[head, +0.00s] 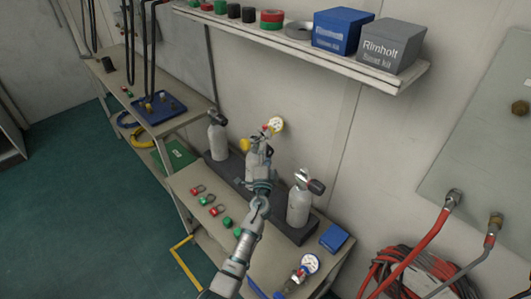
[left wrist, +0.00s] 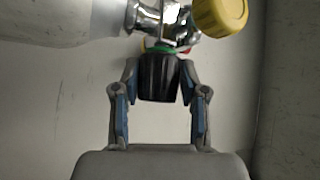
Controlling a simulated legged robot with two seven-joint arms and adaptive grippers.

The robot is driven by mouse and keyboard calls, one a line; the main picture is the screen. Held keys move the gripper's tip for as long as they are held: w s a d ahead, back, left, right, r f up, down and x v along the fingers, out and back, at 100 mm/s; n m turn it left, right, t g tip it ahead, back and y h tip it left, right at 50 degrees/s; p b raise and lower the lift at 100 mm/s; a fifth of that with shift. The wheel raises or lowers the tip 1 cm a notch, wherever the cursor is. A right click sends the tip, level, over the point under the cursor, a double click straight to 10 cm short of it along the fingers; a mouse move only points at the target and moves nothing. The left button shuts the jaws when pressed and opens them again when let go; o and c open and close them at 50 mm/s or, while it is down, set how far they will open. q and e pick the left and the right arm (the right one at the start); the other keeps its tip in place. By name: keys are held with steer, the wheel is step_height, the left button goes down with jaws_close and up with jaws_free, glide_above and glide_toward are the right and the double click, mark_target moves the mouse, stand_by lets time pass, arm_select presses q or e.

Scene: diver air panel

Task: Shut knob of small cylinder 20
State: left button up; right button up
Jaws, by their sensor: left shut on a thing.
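My left gripper (head: 260,160) reaches over the middle of the bench, and its fingers are shut on a black ribbed knob (left wrist: 158,78). In the left wrist view the knob sits between the blue pads, with a green and red ring where it meets a chrome valve (left wrist: 165,18). A pale cylinder (left wrist: 60,20) lies to the left of that valve and a yellow knob (left wrist: 220,15) to the right. In the head view my gripper mostly hides this middle cylinder; a gauge (head: 276,125) shows above it. No number 20 is legible. My right gripper is not in view.
Two other small cylinders stand on the dark rack, one left (head: 217,138) and one right (head: 299,204). Several red and green shackle-like pieces (head: 213,199) and a blue box (head: 334,238) lie on the bench. A shelf (head: 310,50) with boxes overhangs behind.

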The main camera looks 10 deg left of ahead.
arm_select(q)
steer(key=shift+d+r, duration=0.1)
steer(key=shift+r, duration=0.15)
steer(key=o, duration=1.1)
steer(key=shift+s, duration=0.1)
steer(key=shift+f, duration=0.15)
steer(key=shift+s+d+f, duration=0.1)
steer(key=shift+s+f, duration=0.05)
steer(key=shift+s, duration=0.1)
steer(key=v, duration=1.1)
steer(key=shift+s, duration=0.2)
steer(key=shift+d, duration=0.1)
